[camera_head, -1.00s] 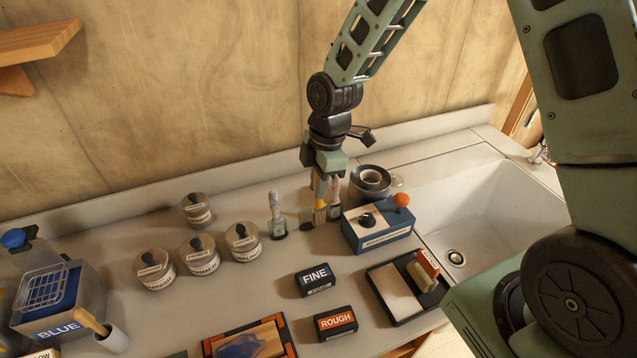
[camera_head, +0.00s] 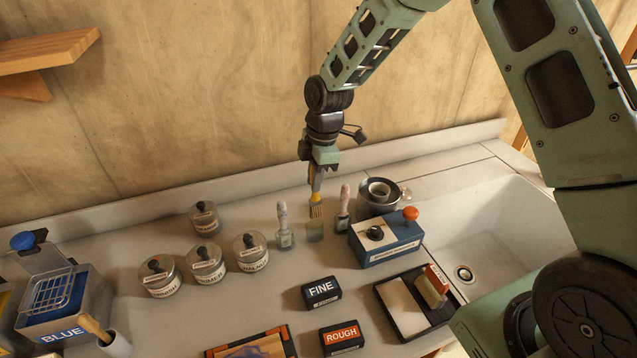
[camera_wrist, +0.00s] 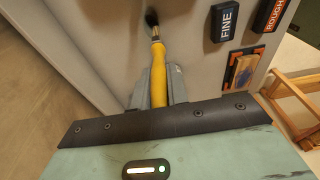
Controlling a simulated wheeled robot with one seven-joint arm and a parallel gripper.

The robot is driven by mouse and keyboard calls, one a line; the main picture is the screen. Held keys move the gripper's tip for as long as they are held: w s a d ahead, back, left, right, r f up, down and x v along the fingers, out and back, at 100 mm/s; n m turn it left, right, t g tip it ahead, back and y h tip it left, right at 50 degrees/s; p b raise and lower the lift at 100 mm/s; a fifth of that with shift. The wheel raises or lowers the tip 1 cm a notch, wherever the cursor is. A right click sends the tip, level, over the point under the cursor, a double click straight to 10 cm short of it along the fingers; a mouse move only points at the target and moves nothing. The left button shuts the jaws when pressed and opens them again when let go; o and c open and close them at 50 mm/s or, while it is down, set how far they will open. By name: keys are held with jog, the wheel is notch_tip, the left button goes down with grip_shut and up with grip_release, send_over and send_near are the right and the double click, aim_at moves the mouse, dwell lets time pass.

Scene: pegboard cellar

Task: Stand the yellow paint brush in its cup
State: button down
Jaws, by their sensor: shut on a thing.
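My gripper (camera_head: 316,185) is shut on the yellow paint brush (camera_head: 316,209) and holds it roughly upright, bristles down. In the head view the bristles show just above a small clear cup (camera_head: 315,232); I cannot tell whether they clear its rim in depth. The cup looks empty and stands between two similar cups, left (camera_head: 285,240) and right (camera_head: 343,224), each with a pale-handled brush in it. In the wrist view the yellow handle (camera_wrist: 158,75) runs out from between the jaws, with a dark end beyond it. The cup cannot be made out there.
A blue box with an orange knob (camera_head: 386,240) and a round metal tin (camera_head: 378,197) stand close on the right. Lidded jars (camera_head: 251,254) are on the left. FINE (camera_head: 321,291) and ROUGH (camera_head: 341,338) blocks lie in front. The sink (camera_head: 500,235) is far right.

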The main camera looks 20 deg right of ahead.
aim_at(314, 202)
jog(key=shift+w+f, duration=0.1)
jog(key=shift+w, duration=0.35)
jog(key=shift+w+f+b, duration=0.15)
jog(key=shift+f+b, duration=2.7)
jog(key=shift+f, duration=1.5)
jog(key=c, duration=1.3)
grip_release()
jog(key=shift+r, duration=0.1)
notch_tip(314, 202, up, 17)
jog(key=d+b, duration=0.2)
jog(key=b, duration=0.2)
jog(key=shift+d, duration=0.25)
